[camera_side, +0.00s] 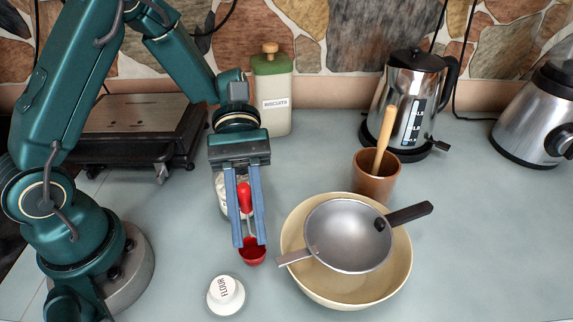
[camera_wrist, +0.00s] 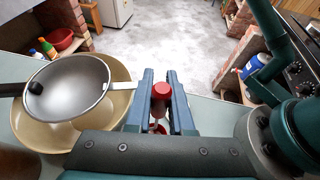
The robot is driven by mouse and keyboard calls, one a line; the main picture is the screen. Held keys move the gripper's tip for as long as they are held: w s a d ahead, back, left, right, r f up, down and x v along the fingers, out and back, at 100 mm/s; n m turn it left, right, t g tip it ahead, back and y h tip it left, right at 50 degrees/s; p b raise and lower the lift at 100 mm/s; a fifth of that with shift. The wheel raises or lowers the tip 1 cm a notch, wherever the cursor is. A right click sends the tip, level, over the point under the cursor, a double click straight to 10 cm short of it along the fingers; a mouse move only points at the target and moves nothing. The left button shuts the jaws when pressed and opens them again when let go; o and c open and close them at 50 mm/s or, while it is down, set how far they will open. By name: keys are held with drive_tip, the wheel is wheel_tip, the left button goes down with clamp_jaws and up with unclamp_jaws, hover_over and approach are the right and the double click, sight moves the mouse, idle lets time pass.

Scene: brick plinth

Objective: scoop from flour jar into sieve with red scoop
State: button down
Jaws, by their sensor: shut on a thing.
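My gripper (camera_side: 250,242) points down left of the sieve and is shut on the red scoop (camera_side: 252,254). The scoop's red handle (camera_wrist: 162,91) is between my fingers, and its bowl hangs below the fingertips. I cannot tell what is in the bowl. The flour jar (camera_side: 221,193) stands behind my gripper, mostly hidden by it. Its white lid (camera_side: 225,294), marked FLOUR, lies on the counter in front. The grey sieve (camera_side: 347,236) rests across a cream bowl (camera_side: 372,292); it also shows at the left of the wrist view (camera_wrist: 68,88).
A brown pot (camera_side: 376,182) with a wooden handle stands behind the cream bowl.

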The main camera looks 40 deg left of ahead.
wheel_tip(320, 180, up, 10)
drive_tip(key=w+a+r+n+t+h, duration=0.3)
drive_tip(key=w+a+r+n+t, duration=0.25)
drive_tip(key=a, duration=0.35)
drive_tip(key=shift+n+t+y, duration=0.25)
drive_tip(key=shift+t+y, duration=0.05)
drive_tip(key=shift+t, duration=0.15)
drive_tip(key=shift+w+f, duration=0.2)
drive_tip(key=shift+f, duration=3.1)
drive_tip(key=shift+w+f, duration=0.2)
drive_tip(key=shift+f, duration=3.05)
wheel_tip(320, 180, up, 11)
